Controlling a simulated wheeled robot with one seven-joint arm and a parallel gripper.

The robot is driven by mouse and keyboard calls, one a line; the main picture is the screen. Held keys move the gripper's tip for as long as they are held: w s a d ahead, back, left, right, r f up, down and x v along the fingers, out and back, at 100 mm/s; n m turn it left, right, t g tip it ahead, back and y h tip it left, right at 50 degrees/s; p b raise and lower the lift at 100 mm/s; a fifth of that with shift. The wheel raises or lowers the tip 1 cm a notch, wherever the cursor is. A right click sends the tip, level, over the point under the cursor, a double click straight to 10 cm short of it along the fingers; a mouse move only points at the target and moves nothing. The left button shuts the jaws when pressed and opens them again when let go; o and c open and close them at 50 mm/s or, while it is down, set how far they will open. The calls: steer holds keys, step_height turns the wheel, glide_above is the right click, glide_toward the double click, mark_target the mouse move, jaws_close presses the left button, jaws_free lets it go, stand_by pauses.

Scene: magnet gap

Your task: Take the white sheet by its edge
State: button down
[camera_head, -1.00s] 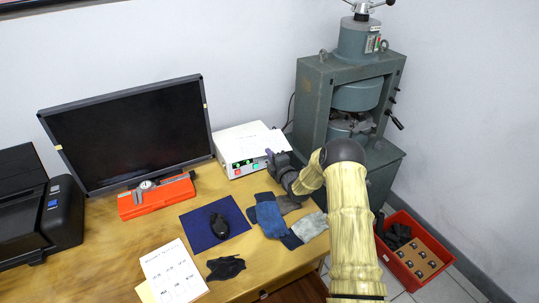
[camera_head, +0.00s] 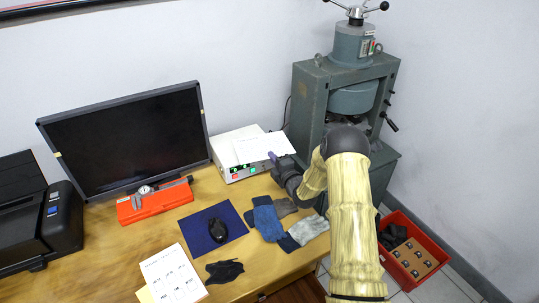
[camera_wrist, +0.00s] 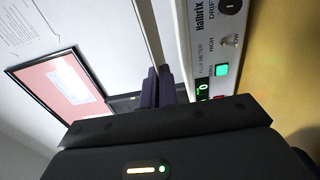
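The white sheet (camera_head: 258,146) lies on top of the white meter box (camera_head: 238,171), its right part reaching past the box toward my gripper. My gripper (camera_head: 274,158) is at the front right of the box, with its purple fingertips at the sheet's near edge. In the wrist view the dark purple fingers (camera_wrist: 158,86) are close together, and a thin pale strip, the sheet seen edge-on (camera_wrist: 149,30), runs into them. The box's labelled front panel (camera_wrist: 217,60) is beside the fingers. The exact contact is small and dark.
A green-grey press (camera_head: 345,100) stands behind my arm. A monitor (camera_head: 130,140), an orange case with a gauge (camera_head: 155,200), a blue mat (camera_head: 205,240), gloves (camera_head: 270,220) and a printed paper (camera_head: 172,272) cover the table. A red crate (camera_head: 440,240) is on the floor.

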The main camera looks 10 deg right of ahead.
steer(key=s+d+r, duration=0.3)
steer(key=s, duration=0.5)
steer(key=shift+s+p, duration=0.35)
